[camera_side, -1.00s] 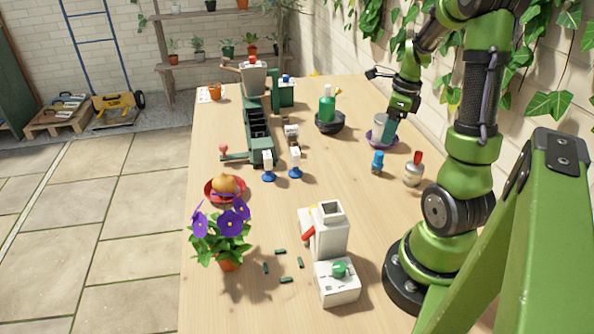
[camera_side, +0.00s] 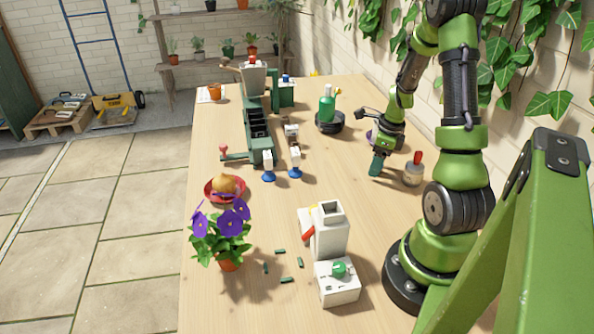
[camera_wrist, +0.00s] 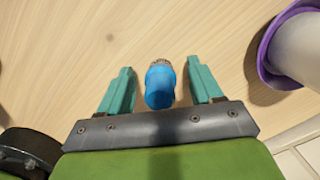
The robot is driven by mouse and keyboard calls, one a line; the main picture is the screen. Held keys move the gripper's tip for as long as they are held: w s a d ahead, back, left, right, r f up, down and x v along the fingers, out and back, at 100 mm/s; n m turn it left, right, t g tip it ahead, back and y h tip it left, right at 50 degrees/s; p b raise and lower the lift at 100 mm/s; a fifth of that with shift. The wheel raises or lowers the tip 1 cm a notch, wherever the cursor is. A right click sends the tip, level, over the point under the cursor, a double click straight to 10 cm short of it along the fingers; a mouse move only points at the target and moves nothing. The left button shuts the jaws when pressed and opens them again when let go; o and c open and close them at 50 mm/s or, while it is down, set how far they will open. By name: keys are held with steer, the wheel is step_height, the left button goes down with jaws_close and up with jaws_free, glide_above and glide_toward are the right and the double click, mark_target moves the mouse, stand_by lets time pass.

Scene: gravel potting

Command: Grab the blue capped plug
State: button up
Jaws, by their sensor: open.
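The blue capped plug (camera_wrist: 160,85) shows in the wrist view between my two teal fingers, with a brownish far end. My gripper (camera_wrist: 160,84) is open. One finger is on each side of the plug, with a gap of bare wood showing on both sides. In the side view my gripper (camera_side: 377,166) is low over the right part of the table, tilted downward, and it hides the plug there.
A white bottle with a red top (camera_side: 414,168) stands close to the right of my gripper. A purple saucer (camera_wrist: 265,62) with a pale cup lies to the right in the wrist view. A green bottle (camera_side: 327,104) stands on a dark dish behind.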

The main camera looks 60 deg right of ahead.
steer(key=c, duration=1.1)
